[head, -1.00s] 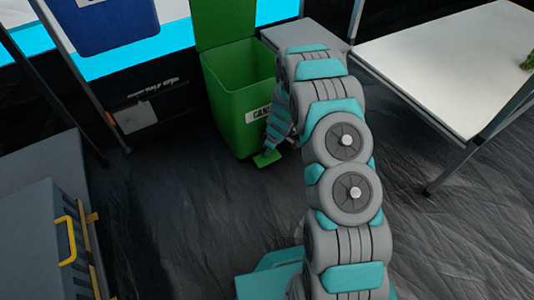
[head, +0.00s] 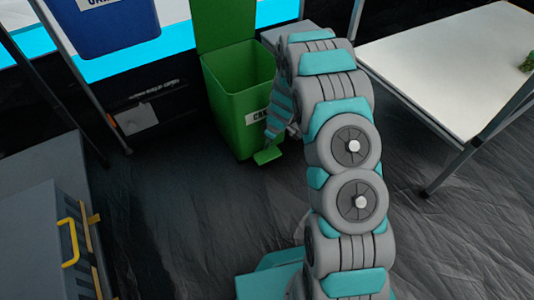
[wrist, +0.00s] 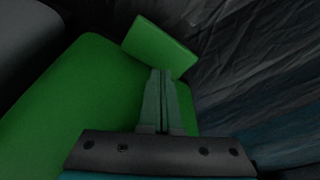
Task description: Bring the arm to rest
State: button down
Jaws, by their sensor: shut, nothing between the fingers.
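My arm rises from the bottom of the head view and bends over near the green bin (head: 238,85). In the wrist view my gripper (wrist: 161,72) points down with its two fingers together and nothing between them. The bin's green wall (wrist: 75,105) fills the left of the wrist view, and its green foot pedal (wrist: 160,46) is just past the fingertips. I cannot tell whether the fingers touch the bin. In the head view the fingertips cannot be made out beside the bin.
A white table (head: 450,60) stands to the right. A grey case with a yellow handle (head: 70,243) is at the lower left. A blue bin (head: 118,27) is at the top left. Dark, wrinkled floor (head: 185,230) lies open between the case and my arm.

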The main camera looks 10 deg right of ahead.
jog(key=shift+r, duration=0.4)
jog(key=shift+r, duration=0.3)
jog(key=s+a+r+m+g, duration=0.1)
jog(key=s+a+r+m, duration=0.1)
jog(key=s+r, duration=0.65)
jog(key=s+a+r+m, duration=0.2)
jog(key=s+r, duration=0.3)
jog(key=r, duration=0.7)
jog(key=s+d+r+m+g+h, duration=0.15)
jog(key=s+r, duration=0.25)
jog(key=s, duration=0.6)
jog(key=s+d+r+m, duration=0.15)
jog(key=s+r, duration=0.25)
jog(key=s, duration=0.5)
jog(key=s+d+r+m+g+h, duration=0.15)
jog(key=s+r, duration=0.25)
jog(key=s, duration=0.6)
notch_tip(320, 180, up, 13)
jog(key=m+p, duration=0.1)
jog(key=p, duration=1.1)
jog(key=shift+s+a+y+p, duration=0.35)
jog(key=shift+s+y+p, duration=0.05)
